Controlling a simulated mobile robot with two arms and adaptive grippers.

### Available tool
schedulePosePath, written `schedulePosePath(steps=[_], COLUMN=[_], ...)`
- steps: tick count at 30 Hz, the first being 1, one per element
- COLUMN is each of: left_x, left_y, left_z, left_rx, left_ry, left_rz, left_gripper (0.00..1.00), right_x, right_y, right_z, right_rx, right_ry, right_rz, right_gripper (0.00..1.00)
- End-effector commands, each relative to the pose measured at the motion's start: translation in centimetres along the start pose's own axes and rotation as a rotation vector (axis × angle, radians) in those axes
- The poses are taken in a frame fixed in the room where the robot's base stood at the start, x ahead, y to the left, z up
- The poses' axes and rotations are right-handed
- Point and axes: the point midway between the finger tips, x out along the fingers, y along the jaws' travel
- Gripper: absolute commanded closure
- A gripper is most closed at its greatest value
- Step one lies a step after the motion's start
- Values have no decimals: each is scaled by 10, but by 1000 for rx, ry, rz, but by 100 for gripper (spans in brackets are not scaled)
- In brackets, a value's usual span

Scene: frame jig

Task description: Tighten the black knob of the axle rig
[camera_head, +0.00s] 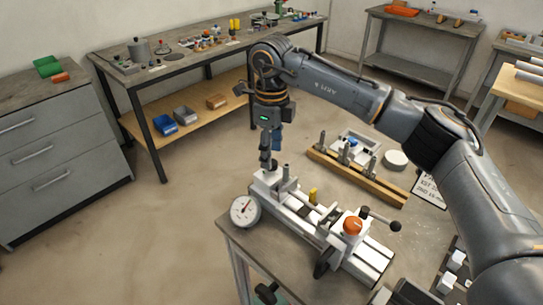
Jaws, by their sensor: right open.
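The axle rig (300,208) is a pale rail assembly on the near table, with a round white dial gauge (244,211) at its left end and an orange-red knob (352,225) on its right block. A small dark knob (271,165) sits on top of the left end block. My right gripper (268,158) points down over that block, open, with its fingertips at or just above the dark knob. I cannot tell whether they touch it. A black handwheel (324,262) and a black ball-ended lever (394,225) are at the right end. My left gripper is not in view.
A wooden rack (355,178) with upright metal pins stands behind the rig. A white round piece (395,159) and a white tray lie near it. My right arm spans the right side. A back bench (165,75) and drawer cabinet (60,150) stand across open floor.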

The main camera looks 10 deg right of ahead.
Motion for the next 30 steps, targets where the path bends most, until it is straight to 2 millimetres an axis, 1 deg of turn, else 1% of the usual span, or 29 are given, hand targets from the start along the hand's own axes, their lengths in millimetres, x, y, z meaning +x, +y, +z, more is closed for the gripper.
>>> schedulePosePath(steps=[1,6,9,12,15,18,30], left_x=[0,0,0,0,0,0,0], left_y=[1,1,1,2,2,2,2], left_z=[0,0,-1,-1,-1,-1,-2], left_rx=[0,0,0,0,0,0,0], left_ry=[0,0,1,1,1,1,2], left_rz=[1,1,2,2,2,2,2], left_gripper=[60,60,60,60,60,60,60], right_x=[-13,-50,-69,-83,-92,-96,-96], right_y=[0,0,0,0,0,0,0], right_z=[1,1,0,1,0,0,0], right_rx=[0,1,1,1,1,0,0], right_ry=[-5,-3,-2,-1,-1,-1,0], right_rz=[-3,-3,-2,-1,-1,0,1], right_gripper=[48,48,48,48,48,48,48])
